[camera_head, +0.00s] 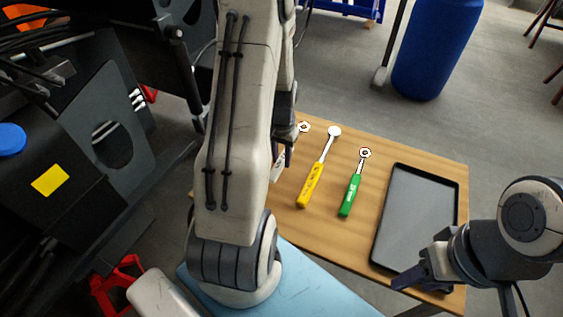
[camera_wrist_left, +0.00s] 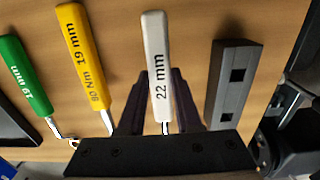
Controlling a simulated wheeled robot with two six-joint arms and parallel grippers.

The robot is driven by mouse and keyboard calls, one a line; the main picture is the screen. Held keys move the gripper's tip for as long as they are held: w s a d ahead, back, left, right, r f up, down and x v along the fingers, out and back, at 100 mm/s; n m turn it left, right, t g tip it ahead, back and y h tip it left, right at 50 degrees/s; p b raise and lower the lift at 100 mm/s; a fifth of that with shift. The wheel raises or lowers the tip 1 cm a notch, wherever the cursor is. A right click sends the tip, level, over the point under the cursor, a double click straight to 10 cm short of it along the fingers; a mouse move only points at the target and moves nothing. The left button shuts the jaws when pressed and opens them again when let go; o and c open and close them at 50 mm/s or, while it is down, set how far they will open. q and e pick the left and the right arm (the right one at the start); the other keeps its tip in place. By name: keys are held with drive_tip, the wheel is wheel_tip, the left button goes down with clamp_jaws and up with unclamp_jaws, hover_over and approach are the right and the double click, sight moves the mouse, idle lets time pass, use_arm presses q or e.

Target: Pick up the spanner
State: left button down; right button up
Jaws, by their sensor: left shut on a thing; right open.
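A white-handled spanner (camera_wrist_left: 156,62) marked "22 mm" lies between the two fingers of my left gripper (camera_wrist_left: 156,95), which is shut on its handle. In the head view my left gripper (camera_head: 284,150) is largely hidden by my own arm. There the spanner shows only as a piece of white handle (camera_head: 278,167) and a ring head (camera_head: 304,127). I cannot tell whether it is clear of the table. My right gripper (camera_head: 412,278) is open and empty by the tray's near edge.
A yellow tool (camera_head: 315,178) and a green tool (camera_head: 352,186) lie on the wooden table (camera_head: 410,152), left of a dark tray (camera_head: 377,238). A dark block (camera_wrist_left: 232,85) with square holes sits beside the white spanner. Dark machinery (camera_head: 85,150) stands at left.

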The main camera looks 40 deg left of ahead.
use_arm(q)
wheel_tip(320, 180, up, 2)
drive_tip(key=shift+w+d, duration=0.1)
drive_tip(key=shift+w, duration=0.05)
drive_tip(key=w+d+r, duration=0.3)
drive_tip(key=d+r, duration=0.3)
drive_tip(key=d, duration=0.5)
drive_tip(key=shift+r+b, duration=0.25)
drive_tip(key=shift+b, duration=0.1)
drive_tip(key=c, duration=1.2)
unclamp_jaws()
clamp_jaws()
